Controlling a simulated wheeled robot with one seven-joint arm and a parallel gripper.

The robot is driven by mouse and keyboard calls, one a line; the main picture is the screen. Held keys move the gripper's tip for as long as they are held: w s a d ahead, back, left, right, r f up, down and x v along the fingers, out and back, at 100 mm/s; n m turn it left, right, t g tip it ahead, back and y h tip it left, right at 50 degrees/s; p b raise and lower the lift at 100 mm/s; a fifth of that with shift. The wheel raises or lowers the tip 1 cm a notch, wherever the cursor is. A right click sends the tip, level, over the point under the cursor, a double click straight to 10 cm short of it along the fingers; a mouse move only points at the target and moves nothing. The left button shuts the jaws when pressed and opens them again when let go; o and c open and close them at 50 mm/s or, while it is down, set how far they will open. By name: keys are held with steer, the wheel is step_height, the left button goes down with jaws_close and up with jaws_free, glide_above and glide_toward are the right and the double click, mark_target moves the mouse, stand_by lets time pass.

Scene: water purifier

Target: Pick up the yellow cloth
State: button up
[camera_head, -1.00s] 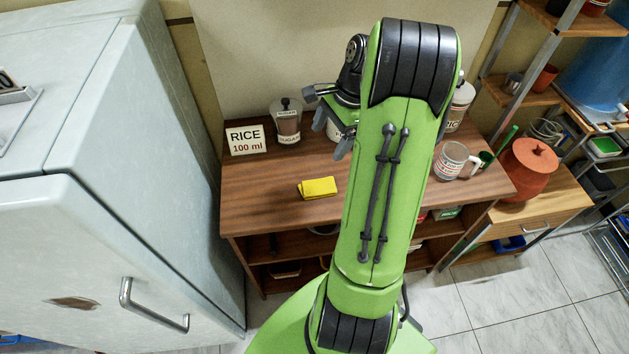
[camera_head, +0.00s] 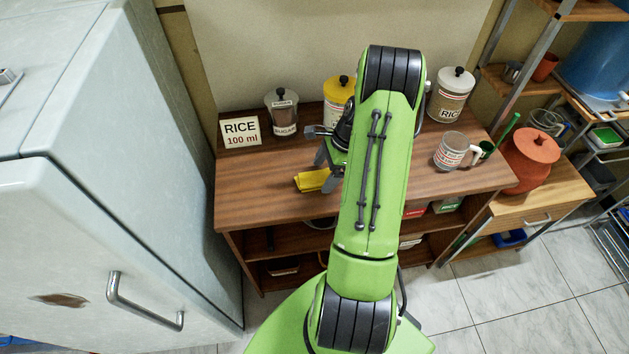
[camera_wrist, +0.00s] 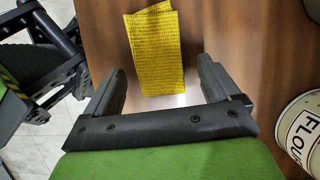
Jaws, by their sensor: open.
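The yellow cloth (camera_head: 312,181) lies folded on the wooden tabletop near its front edge, left of my arm. In the wrist view the cloth (camera_wrist: 153,52) lies flat on the wood, beyond and roughly between my fingers. My gripper (camera_wrist: 168,84) is open, with a wide empty gap between its fingers. In the head view my gripper (camera_head: 328,170) hangs over the table close to the cloth, and a finger partly covers the cloth's right side. The height between fingers and table is hard to judge.
A flour jar (camera_wrist: 303,128) stands right of my gripper in the wrist view. A rice sign (camera_head: 240,131), a sugar jar (camera_head: 283,112) and a yellow-lidded jar (camera_head: 338,91) stand behind. A measuring cup (camera_head: 452,151) stands right. The refrigerator (camera_head: 110,215) is at left.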

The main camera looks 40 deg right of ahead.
mark_target(323, 174)
steer(key=shift+w+a+f, duration=0.15)
steer(key=shift+a+f, duration=0.05)
steer(key=shift+f, duration=0.3)
steer(key=c, duration=1.1)
steer(key=shift+r, duration=0.1)
step_height(323, 174, up, 10)
steer(key=shift+f+p, duration=0.1)
steer(key=shift+p, duration=1.1)
